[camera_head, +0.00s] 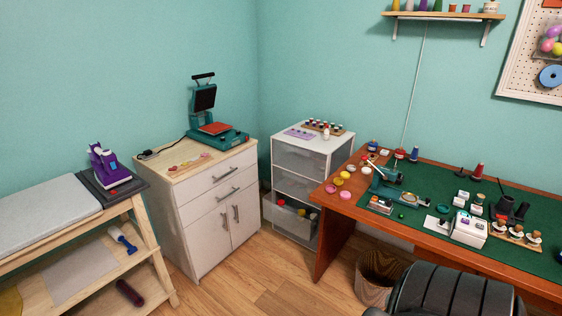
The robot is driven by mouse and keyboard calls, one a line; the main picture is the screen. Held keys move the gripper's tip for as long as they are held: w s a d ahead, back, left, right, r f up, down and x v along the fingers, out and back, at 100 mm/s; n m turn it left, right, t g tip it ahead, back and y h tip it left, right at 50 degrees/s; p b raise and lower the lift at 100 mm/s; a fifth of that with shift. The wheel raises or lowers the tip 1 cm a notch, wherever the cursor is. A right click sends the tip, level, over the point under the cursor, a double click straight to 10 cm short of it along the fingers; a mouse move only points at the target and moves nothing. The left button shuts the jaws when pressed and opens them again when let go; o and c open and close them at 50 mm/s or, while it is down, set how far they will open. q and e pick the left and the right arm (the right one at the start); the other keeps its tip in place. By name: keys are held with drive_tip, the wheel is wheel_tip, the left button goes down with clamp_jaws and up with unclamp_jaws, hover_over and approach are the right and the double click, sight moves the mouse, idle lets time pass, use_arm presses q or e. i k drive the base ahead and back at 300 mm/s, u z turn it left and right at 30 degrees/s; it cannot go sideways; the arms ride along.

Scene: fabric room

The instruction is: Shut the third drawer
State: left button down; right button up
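A white drawer unit (342,142) with greyish see-through drawer fronts stands in the corner, between a white cabinet and the sewing desk. Its top drawer (299,160) and second drawer (294,186) look shut. The third drawer (286,220) is pulled out toward the left front, and its open top shows several small coloured items inside. The part of the unit below it is mostly hidden. Neither of my grippers is in view.
A white cabinet (205,225) with a heat press (215,130) stands left of the unit. The wooden desk (331,215) is close on its right. A waste basket (376,275) and a dark chair (450,292) are in front of the desk. Wood floor (265,270) is clear before the drawers.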

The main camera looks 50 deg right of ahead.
sight(282, 222)
drive_tip(key=z, duration=0.75)
drive_tip(key=i, duration=1.05)
drive_tip(key=z, duration=1.7)
drive_tip(key=i, duration=0.65)
drive_tip(key=z, duration=0.4)
